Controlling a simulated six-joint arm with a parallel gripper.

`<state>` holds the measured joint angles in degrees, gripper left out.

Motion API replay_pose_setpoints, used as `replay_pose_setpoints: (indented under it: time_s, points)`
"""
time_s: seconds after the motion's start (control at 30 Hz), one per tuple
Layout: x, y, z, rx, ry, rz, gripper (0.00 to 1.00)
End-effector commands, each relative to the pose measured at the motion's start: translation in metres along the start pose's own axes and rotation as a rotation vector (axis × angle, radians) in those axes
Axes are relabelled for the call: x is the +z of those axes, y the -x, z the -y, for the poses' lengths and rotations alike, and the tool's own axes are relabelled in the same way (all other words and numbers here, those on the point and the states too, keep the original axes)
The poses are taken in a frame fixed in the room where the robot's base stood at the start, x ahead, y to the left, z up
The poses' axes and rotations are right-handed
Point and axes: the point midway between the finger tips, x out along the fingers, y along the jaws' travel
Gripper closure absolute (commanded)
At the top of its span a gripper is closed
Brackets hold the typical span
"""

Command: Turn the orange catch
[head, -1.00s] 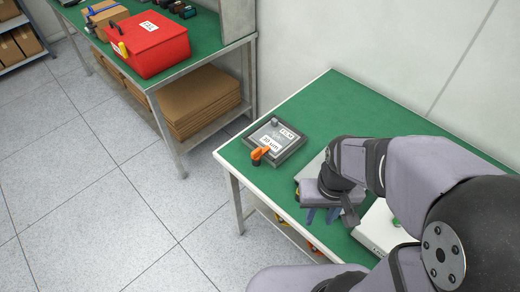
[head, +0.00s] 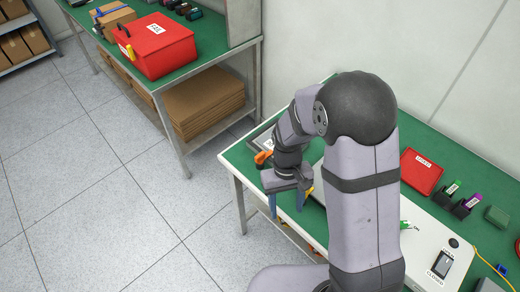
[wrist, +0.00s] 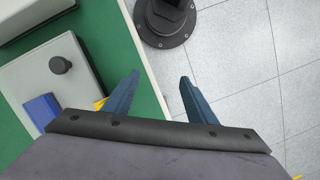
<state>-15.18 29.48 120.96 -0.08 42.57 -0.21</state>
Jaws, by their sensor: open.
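The orange catch (head: 262,157) sits at the front left of a grey plate (head: 257,141) on the green bench. Most of that plate is hidden behind my arm in the head view. My gripper (head: 286,203) is open and points down at the bench's front edge, a little nearer than the catch and apart from it. In the wrist view my gripper's two blue fingers (wrist: 160,76) are spread with nothing between them, over the bench edge and floor. The catch does not show in the wrist view.
A grey panel with a black knob (wrist: 61,65) and a blue block (wrist: 42,110) lie beside the fingers. A red toolbox (head: 154,46) is on another bench.

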Motion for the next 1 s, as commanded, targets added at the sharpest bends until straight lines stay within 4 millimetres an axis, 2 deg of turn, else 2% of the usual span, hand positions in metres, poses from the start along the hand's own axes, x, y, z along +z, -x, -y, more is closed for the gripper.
replay_pose_setpoints:
  time_s: [0.03,0.17,0.27,0.37,0.5,0.6,0.77,1.0]
  points:
    - [-0.023,0.001,0.005,0.003,0.023,-0.011,0.48]
    - [-0.076,0.006,0.014,0.009,0.081,-0.052,0.48]
    - [-0.117,0.018,0.019,0.013,0.130,-0.100,0.48]
    - [-0.157,0.041,0.021,0.018,0.184,-0.162,0.48]
    - [-0.198,0.092,0.022,0.034,0.271,-0.259,0.48]
    - [-0.210,0.118,0.023,0.049,0.355,-0.287,0.48]
    - [-0.194,0.113,0.022,0.055,0.476,-0.224,0.48]
    - [-0.194,0.112,0.022,0.059,0.517,-0.220,0.48]
